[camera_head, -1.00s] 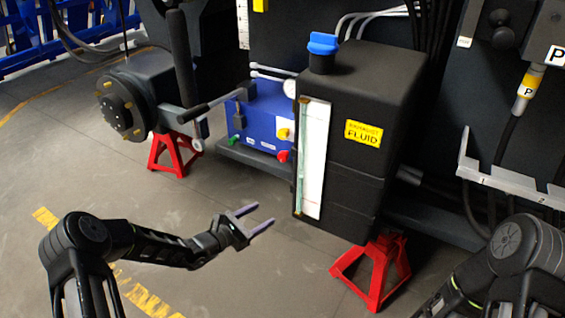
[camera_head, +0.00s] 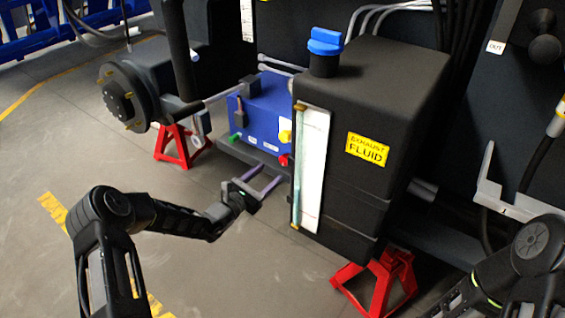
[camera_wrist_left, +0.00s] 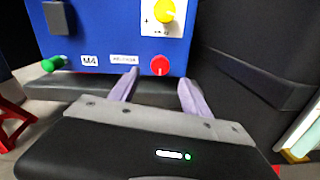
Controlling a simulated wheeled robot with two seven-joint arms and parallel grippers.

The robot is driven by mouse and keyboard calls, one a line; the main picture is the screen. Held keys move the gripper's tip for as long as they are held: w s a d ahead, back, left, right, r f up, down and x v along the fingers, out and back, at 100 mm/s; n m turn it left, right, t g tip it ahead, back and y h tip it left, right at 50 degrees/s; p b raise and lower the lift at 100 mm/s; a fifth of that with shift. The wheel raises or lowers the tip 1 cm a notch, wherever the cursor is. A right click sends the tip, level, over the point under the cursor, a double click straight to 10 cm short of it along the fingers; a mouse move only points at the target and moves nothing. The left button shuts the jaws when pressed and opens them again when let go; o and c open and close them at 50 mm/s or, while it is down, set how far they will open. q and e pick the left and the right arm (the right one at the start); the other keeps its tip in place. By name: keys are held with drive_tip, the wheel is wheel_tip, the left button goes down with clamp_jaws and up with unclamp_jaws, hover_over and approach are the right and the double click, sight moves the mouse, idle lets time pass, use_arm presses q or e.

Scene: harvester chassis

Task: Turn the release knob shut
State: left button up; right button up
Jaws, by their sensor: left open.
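A blue valve box (camera_head: 262,112) stands behind the black fluid tank. On its front are a red knob (camera_head: 284,160), a yellow knob (camera_head: 285,136) and a green knob (camera_head: 234,138). In the left wrist view the red knob (camera_wrist_left: 160,65) sits low on the box, beside a small white label (camera_wrist_left: 124,59) whose lettering is blurred; it may mark the release knob. My left gripper (camera_head: 271,175) is open and empty, just in front of and below the red knob. In the left wrist view its fingers (camera_wrist_left: 160,78) are spread to either side below that knob, apart from it. My right gripper is out of view.
The black exhaust fluid tank (camera_head: 375,85) with a blue cap (camera_head: 325,41) stands close to the right of my left gripper. Red stands (camera_head: 182,147) support the chassis. A black hub (camera_head: 122,97) is at left. The floor at front left is clear.

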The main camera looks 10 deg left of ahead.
sight(283, 162)
use_arm(q)
drive_tip(key=b+x, duration=0.2)
drive_tip(key=x, duration=0.4)
drive_tip(key=shift+w+d+f, duration=0.15)
drive_tip(key=shift+w, duration=0.05)
drive_tip(key=shift+w+d, duration=0.25)
drive_tip(key=shift+w, duration=0.35)
clamp_jaws()
